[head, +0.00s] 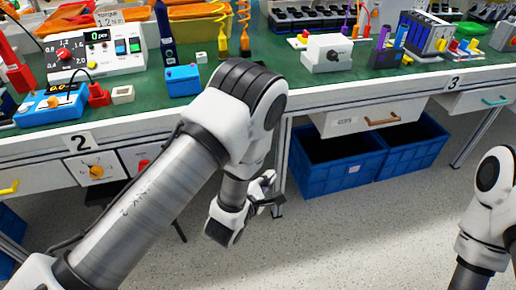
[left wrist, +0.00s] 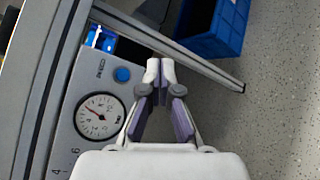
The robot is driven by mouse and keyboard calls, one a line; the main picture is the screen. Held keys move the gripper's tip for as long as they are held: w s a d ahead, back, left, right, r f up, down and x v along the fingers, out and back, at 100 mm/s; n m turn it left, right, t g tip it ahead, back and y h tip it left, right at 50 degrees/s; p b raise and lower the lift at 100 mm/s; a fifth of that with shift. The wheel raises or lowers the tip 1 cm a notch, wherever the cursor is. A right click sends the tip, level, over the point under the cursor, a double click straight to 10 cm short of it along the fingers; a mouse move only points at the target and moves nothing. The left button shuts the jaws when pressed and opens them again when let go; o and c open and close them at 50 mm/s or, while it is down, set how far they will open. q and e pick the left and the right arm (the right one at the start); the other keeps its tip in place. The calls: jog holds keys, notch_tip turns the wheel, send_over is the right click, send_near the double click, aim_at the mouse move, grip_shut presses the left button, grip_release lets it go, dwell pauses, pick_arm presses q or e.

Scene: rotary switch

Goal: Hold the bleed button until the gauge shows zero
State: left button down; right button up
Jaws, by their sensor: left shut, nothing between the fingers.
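The gauge (left wrist: 100,116) is a white round dial with a dark rim and a reddish needle, on a grey panel in the left wrist view. The needle points toward the upper left of the picture; its value is too small to read. The round blue button (left wrist: 122,74) is above and right of the gauge, near a small label. My left gripper (left wrist: 158,72) is shut and empty, its tips to the right of the button in the picture; no contact shows. In the head view, my left gripper (head: 270,190) hangs before the bench, and the gauge and button are hidden. My right gripper is out of view.
The green-topped bench (head: 300,88) carries boxes, tools and switches. Blue crates (head: 345,180) stand under it. A panel with a yellow rotary knob (head: 96,172) is on the front at left. The floor (head: 340,235) before the bench is clear.

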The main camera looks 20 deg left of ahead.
pick_arm(q)
jog(key=w+a+b, duration=0.2)
jog(key=w+a, duration=0.3)
jog(key=w, duration=0.2)
jog(key=shift+w, duration=0.15)
dwell(1.3)
jog(key=shift+w+a, duration=0.2)
jog(key=shift+w, duration=0.1)
jog(key=shift+w+a, duration=0.25)
jog(key=shift+w, duration=0.1)
dwell(2.1)
jog(key=shift+s+d, duration=0.1)
dwell(1.0)
jog(key=shift+s+d+p, duration=0.35)
jog(key=shift+s+d, duration=0.05)
jog(key=shift+s, duration=0.25)
